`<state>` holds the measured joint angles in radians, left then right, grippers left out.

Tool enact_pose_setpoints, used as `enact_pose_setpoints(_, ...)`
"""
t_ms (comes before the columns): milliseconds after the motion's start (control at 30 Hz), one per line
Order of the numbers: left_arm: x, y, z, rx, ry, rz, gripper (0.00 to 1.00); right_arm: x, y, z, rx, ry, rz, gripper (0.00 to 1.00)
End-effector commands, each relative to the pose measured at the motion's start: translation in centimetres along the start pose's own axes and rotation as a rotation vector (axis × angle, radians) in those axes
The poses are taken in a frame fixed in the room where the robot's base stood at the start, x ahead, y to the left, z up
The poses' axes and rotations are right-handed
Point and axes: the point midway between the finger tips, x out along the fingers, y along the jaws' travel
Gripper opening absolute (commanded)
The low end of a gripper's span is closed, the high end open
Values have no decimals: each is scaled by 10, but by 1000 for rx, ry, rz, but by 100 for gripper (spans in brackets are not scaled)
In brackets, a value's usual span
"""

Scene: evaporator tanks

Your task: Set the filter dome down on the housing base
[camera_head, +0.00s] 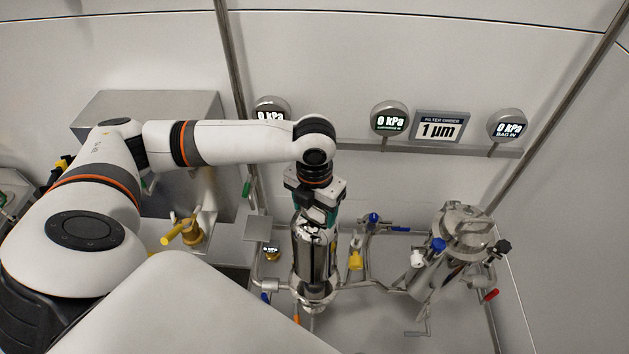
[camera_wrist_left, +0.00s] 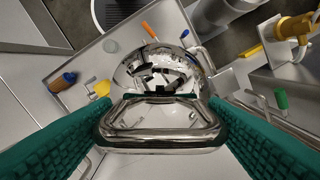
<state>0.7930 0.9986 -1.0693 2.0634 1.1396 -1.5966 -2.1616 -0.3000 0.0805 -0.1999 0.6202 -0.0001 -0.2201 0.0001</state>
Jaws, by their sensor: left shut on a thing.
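The filter dome (camera_head: 312,258) is a tall, shiny metal cylinder with a rounded top, standing roughly upright under my left gripper (camera_head: 315,208). In the left wrist view the dome's mirror-like top (camera_wrist_left: 158,72) carries a metal loop handle (camera_wrist_left: 160,137). My left gripper's green ribbed fingers are shut on this handle, one on each side. The housing base (camera_head: 316,295) is a metal ring-like fitting directly below the dome's lower end. I cannot tell whether the dome rests on it or hangs just above. My right gripper is not in view.
A second metal housing (camera_head: 455,250) with coloured valve handles stands to the right. Pipes and a yellow handle (camera_head: 355,253) lie close beside the dome. A yellow-handled brass valve (camera_head: 186,232) is at left. Gauges reading 0 kPa (camera_head: 389,119) and a filter sign (camera_head: 440,127) line the back wall.

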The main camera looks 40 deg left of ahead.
Motion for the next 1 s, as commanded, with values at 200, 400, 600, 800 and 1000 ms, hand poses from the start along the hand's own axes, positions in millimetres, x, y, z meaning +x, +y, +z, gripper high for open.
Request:
enact_pose_setpoints(200,5,0,-1,0,3,1,0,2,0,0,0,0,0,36)
enact_pose_setpoints(400,11,0,-1,0,2,1,0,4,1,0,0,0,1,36)
enact_pose_setpoints(600,16,0,0,0,1,1,0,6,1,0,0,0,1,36)
enact_pose_setpoints(800,20,0,0,1,2,1,0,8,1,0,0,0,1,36)
enact_pose_setpoints(1000,20,0,-1,0,3,1,0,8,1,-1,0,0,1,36)
